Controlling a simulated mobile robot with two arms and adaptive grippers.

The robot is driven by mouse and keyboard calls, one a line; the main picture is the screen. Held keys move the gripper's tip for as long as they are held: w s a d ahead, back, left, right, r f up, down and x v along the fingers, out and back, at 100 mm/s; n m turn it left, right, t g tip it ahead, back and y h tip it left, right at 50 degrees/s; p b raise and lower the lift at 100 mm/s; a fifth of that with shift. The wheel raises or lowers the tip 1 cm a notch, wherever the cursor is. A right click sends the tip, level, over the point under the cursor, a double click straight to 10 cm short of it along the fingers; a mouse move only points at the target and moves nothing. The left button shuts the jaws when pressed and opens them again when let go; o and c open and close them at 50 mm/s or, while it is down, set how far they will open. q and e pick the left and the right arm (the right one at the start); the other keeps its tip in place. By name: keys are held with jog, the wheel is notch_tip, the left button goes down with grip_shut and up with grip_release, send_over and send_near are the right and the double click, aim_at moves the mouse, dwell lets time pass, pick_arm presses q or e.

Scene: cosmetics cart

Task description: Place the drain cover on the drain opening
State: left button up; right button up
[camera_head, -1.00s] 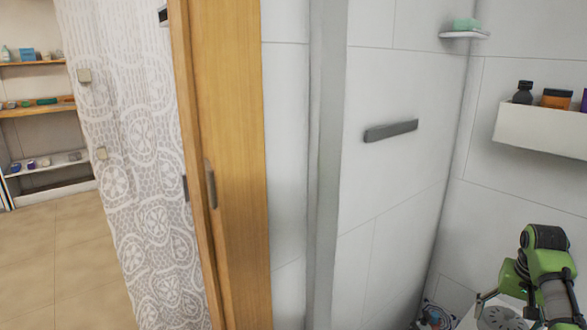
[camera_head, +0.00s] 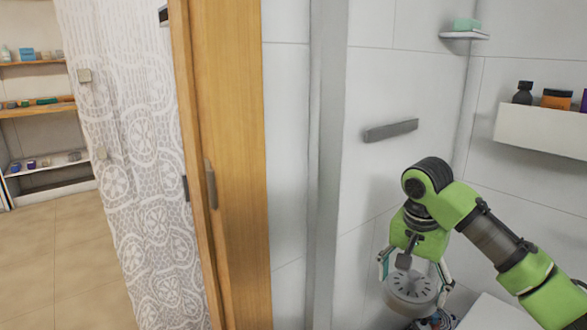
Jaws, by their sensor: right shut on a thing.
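My right gripper (camera_head: 413,274) reaches in from the right on its green arm and points down. It is shut on a round, pale grey drain cover (camera_head: 408,288) with slots in its top, its fingers at the cover's two sides. The cover hangs in the air in front of the white tiled wall. A small, partly hidden round item (camera_head: 438,319) shows below it at the bottom edge; I cannot tell whether it is the drain opening. My left gripper is not in view.
A white surface (camera_head: 495,316) lies at the bottom right, under my right arm. A grey bar (camera_head: 390,130) is on the wall above the gripper. A white wall shelf (camera_head: 545,132) with jars is at the right. A wooden door frame (camera_head: 235,150) stands left of the middle.

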aim_at(401, 304)
jog(key=s+a+n, duration=0.2)
jog(key=s, duration=0.1)
jog(key=s+a+n, duration=0.2)
jog(key=shift+s, duration=0.2)
jog(key=s+a+f+n+y, duration=0.15)
jog(key=s+f+n, duration=0.25)
jog(key=s, duration=0.5)
pick_arm(q)
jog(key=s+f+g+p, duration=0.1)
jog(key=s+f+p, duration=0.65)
jog(key=p, duration=0.35)
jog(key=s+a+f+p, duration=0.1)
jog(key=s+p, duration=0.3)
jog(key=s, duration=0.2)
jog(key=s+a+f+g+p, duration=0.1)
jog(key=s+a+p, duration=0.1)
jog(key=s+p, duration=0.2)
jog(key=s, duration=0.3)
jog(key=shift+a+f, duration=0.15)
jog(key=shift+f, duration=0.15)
pick_arm(e)
jog(key=s+r, duration=0.2)
jog(key=r, duration=0.8)
jog(key=s+r, duration=0.2)
jog(key=r, duration=0.9)
jog(key=shift+s+a, duration=0.15)
jog(key=shift+a, duration=0.05)
